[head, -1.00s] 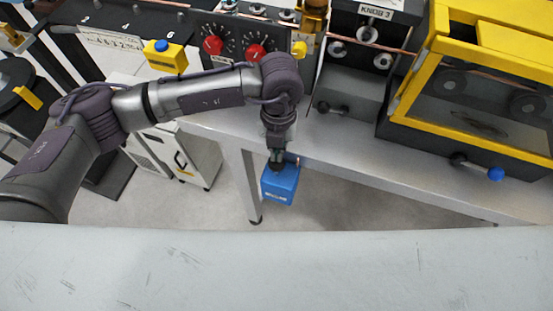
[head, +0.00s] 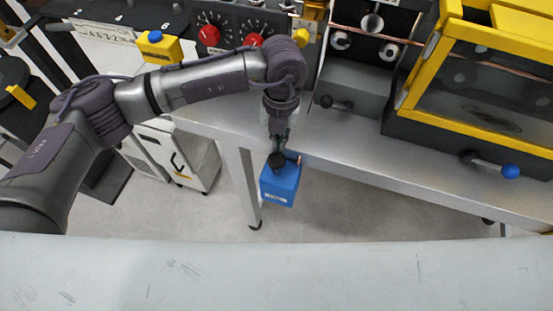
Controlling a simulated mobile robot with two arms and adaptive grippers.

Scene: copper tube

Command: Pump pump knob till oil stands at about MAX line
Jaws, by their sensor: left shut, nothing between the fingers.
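A blue box (head: 281,186) hangs at the front edge of the bench, with a black round knob (head: 278,160) on its top; I take this to be the pump. My left gripper (head: 279,143) points down just above the knob, its fingers shut with nothing held. I cannot tell whether the fingertips touch the knob. An amber-coloured cup (head: 314,11) at the top edge may be the oil vessel; it is partly cut off. The oil level and a MAX line cannot be made out. My right gripper is not in view.
A metal bench (head: 400,165) runs to the right, carrying a yellow-framed enclosure (head: 490,135) with a blue-tipped lever (head: 510,171). Behind my left arm is a panel with red knobs (head: 209,35). A white wheeled cabinet (head: 190,155) stands on the floor at left.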

